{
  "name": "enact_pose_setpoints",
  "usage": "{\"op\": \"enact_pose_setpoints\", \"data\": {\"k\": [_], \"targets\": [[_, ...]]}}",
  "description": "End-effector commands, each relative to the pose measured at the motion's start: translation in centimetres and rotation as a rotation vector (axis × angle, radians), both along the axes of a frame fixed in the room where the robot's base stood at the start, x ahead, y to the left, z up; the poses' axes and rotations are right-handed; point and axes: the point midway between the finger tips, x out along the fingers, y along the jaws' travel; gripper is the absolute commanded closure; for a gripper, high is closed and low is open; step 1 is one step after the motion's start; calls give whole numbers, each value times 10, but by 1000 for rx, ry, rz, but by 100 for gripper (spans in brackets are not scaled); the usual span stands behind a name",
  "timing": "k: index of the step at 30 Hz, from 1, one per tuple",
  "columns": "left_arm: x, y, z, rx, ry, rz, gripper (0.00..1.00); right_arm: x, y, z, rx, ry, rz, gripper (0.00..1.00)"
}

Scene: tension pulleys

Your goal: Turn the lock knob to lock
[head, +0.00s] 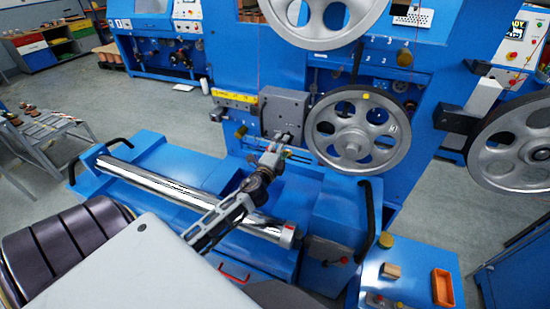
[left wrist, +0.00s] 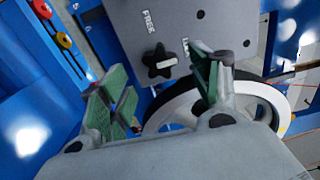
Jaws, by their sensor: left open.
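The lock knob (left wrist: 160,62) is a black star-shaped knob with a pale bar across it, on a grey plate (left wrist: 195,20). The plate bears the word FREE above the knob and a second label, partly hidden by a finger, to its right. The plate (head: 284,106) also shows in the head view on the blue machine. My left gripper (left wrist: 155,88) is open, its green-padded fingers spread. The knob appears between and beyond the fingertips, with no visible contact. In the head view my left gripper (head: 272,157) is just below the plate. My right gripper is out of view.
A large spoked pulley (head: 357,130) is close to the right of the plate. A yellow block (head: 235,98) is to its left. A shiny roller (head: 185,195) lies below on the blue base. An orange bin (head: 442,288) is at the lower right.

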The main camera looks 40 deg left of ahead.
Motion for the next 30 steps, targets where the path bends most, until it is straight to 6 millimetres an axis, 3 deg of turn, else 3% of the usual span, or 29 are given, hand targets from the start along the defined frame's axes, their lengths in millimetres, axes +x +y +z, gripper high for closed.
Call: {"op": "enact_pose_setpoints", "data": {"k": [18,30], "targets": [[-48,-12,-1,-1,1,-1,37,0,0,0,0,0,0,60],[-57,-14,0,0,1,0,37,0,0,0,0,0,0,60]]}}
